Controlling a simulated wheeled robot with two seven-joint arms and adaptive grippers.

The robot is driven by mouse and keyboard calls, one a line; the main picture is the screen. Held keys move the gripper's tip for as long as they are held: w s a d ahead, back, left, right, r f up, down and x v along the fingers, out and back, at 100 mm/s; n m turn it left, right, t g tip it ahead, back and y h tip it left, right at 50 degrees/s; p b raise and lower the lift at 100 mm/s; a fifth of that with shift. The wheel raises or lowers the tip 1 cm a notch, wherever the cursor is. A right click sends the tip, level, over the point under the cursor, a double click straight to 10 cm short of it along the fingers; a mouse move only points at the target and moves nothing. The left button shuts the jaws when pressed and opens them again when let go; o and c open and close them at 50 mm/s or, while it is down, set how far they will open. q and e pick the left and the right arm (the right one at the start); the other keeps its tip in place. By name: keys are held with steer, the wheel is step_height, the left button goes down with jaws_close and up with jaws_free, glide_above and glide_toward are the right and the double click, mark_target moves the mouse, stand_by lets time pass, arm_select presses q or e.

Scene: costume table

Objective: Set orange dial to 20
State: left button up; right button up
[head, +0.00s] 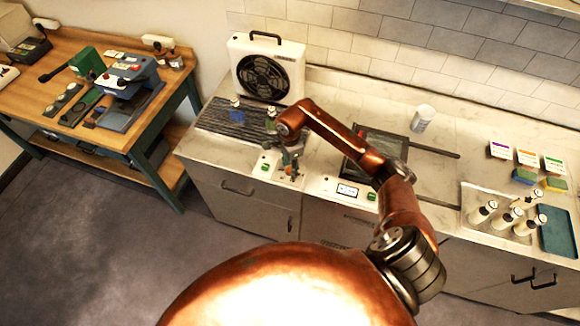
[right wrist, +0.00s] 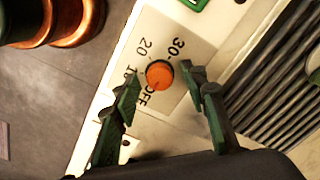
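The orange dial (right wrist: 160,75) sits on a pale panel (right wrist: 184,38) in the right wrist view. Dark marks "30", "20", a partly hidden "10" and "OFF" run around it. I cannot make out clearly where the dial points. My right gripper (right wrist: 163,76) is open, with one dark green finger on each side of the dial. Gaps show between the fingertips and the dial, and nothing is held. In the head view my right gripper (head: 290,158) hangs over the counter's front edge, below the fan, and hides much of the dial's area. My left gripper is not in view.
A ribbed dark mat (head: 215,118) with small bottles lies beside the gripper, before a boxed fan (head: 264,70). A device with a small display (head: 347,190) stands to the right. Further right is a tray of white bottles (head: 487,188). A wooden bench (head: 62,45) is at left.

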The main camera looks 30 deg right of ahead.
steer(key=shift+c, duration=0.3)
jaws_close()
